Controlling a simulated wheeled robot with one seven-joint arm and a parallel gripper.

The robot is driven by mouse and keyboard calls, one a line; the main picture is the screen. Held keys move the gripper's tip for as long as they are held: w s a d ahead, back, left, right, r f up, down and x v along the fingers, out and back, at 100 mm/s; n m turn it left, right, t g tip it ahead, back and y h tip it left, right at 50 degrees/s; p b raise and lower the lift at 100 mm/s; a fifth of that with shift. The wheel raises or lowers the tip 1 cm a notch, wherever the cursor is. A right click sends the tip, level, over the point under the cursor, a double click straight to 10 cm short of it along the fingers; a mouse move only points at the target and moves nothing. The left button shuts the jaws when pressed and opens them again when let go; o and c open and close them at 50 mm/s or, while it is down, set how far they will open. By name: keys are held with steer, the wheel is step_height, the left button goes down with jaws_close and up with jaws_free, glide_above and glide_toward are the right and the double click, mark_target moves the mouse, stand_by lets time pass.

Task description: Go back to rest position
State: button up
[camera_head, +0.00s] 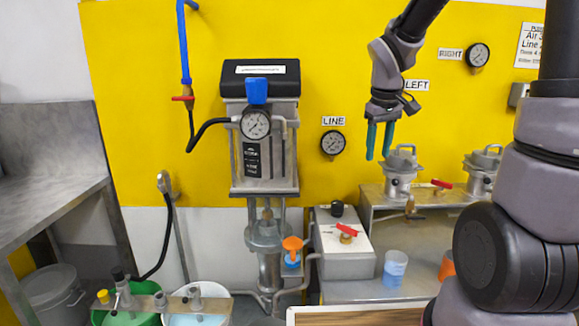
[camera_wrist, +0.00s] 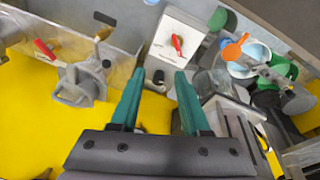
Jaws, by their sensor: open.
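My gripper (camera_head: 378,153) has two green fingers and hangs in front of the yellow wall panel, under the LEFT label. Its fingers point down, stand apart and hold nothing. In the wrist view my gripper (camera_wrist: 157,84) shows from behind, with an empty gap between its fingers. Below and right of it in the head view is a metal pot with a lid (camera_head: 400,175) on a grey bench. My gripper is apart from the pot and from everything else.
A pump unit (camera_head: 267,130) with a gauge stands left of my gripper. A grey box with a red valve (camera_head: 345,243), a blue cup (camera_head: 395,268) and a second pot (camera_head: 483,170) are lower. Buckets (camera_head: 197,305) stand at bottom left. The yellow wall lies close behind.

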steer(key=s+d+r+m+t+y, duration=0.1)
steer(key=s+r+m+t, duration=0.3)
steer(key=s+r, duration=0.9)
steer(key=s+m+y, duration=0.1)
steer(key=s+m, duration=0.1)
steer(key=m, duration=0.1)
steer(key=shift+s+d+m+y, duration=0.2)
steer(key=shift+s+m+y, duration=0.05)
steer(key=shift+m+y, duration=0.15)
steer(key=shift+a+t, duration=0.1)
steer(key=shift+t, duration=0.2)
